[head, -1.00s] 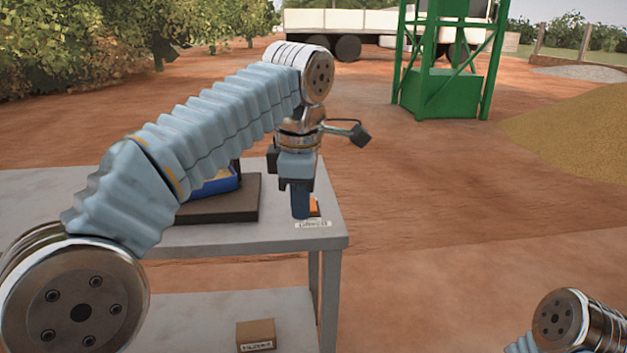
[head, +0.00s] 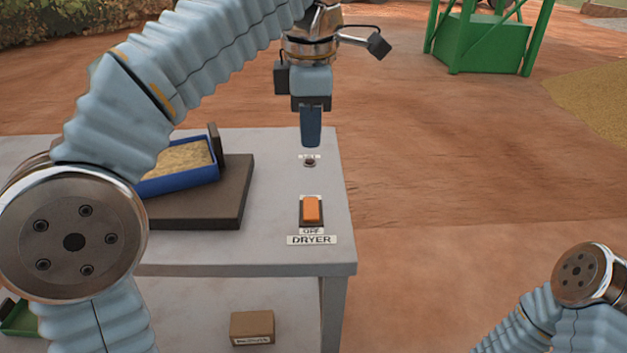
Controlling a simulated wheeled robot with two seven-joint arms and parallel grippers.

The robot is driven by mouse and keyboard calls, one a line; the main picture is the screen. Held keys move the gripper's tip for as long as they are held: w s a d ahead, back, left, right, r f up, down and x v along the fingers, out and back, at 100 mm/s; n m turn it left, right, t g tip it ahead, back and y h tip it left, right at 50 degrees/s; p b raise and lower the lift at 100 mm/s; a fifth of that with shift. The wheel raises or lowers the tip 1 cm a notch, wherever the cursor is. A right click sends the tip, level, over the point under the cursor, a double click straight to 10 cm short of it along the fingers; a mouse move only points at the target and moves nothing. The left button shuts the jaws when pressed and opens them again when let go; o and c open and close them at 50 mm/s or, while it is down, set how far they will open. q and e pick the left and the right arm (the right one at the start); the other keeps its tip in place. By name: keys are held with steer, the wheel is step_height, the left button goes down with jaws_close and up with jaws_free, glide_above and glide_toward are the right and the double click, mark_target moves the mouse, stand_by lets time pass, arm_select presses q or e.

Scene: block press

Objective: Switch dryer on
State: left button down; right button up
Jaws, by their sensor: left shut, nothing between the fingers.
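The dryer switch (head: 312,209) is an orange rocker in a dark frame near the right end of the grey table. A label reading OFF (head: 312,231) sits just below it, and a DRYER label (head: 312,240) below that. Which side of the rocker is pressed I cannot tell. A small dark red lamp (head: 310,162) with a small label sits behind the switch and looks unlit. My left gripper (head: 311,143) is shut and empty, pointing down behind the switch and apart from it. My right gripper is out of view; only part of that arm shows.
A blue tray of sandy material (head: 180,168) rests on a dark slab (head: 215,205) left of the switch. A small cardboard box (head: 252,327) stands on the lower shelf (head: 200,310). The table (head: 270,250) has bare top around the switch. Open dirt ground lies right.

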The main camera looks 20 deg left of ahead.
mark_target(311, 200)
arm_select(q)
steer(key=f, duration=0.4)
steer(key=w+f+b, duration=0.1)
steer(key=f, duration=0.3)
steer(key=f+b, duration=0.1)
steer(key=f, duration=0.3)
steer(key=shift+w+a+f, duration=0.15)
steer(key=shift+w+a, duration=0.1)
steer(key=shift+w, duration=0.05)
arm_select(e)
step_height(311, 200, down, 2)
